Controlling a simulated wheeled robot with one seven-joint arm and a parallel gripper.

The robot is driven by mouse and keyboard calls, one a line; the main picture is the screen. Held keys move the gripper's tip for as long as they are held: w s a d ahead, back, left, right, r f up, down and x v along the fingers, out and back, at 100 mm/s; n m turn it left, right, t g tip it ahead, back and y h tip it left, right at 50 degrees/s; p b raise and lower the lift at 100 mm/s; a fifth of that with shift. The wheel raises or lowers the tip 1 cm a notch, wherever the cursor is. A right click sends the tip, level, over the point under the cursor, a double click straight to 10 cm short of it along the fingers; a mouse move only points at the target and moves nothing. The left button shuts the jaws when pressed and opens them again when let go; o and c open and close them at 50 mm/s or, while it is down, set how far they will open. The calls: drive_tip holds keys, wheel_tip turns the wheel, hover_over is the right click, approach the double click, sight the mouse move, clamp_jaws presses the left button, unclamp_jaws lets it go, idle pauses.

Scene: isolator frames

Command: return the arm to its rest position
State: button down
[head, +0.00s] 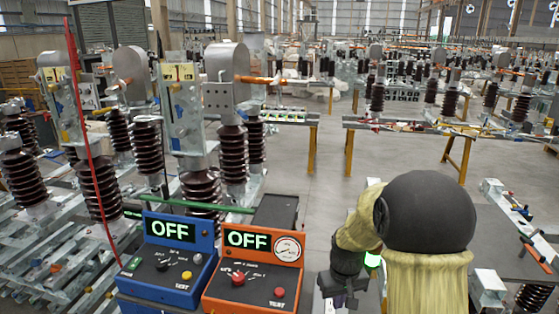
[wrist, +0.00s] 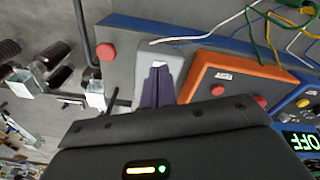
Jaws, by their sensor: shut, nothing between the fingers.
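My arm, in a pale yellow sleeve (head: 425,280) with a black rounded cover (head: 430,210), is bent at the lower right of the head view. My gripper (head: 343,290) points down, just right of the orange test box (head: 253,270). In the wrist view, its two dark fingers (wrist: 157,75) are together with nothing between them. The fingertips appear over a light grey piece beside the orange box (wrist: 215,75); I cannot tell whether they touch it.
A blue test box (head: 167,262) stands left of the orange one; both displays read OFF. Brown ribbed insulators (head: 148,148) on metal frames and a thin red pole (head: 85,130) stand at left. Loose wires (wrist: 270,30) lie behind the boxes. Open grey floor (head: 300,180) shows mid-view.

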drive_tip(key=s+r+m+t+b, duration=0.1)
drive_tip(key=s+m+b, duration=0.1)
drive_tip(key=s, duration=1.3)
drive_tip(key=shift+t+b, duration=0.3)
drive_tip(key=shift+b, duration=0.1)
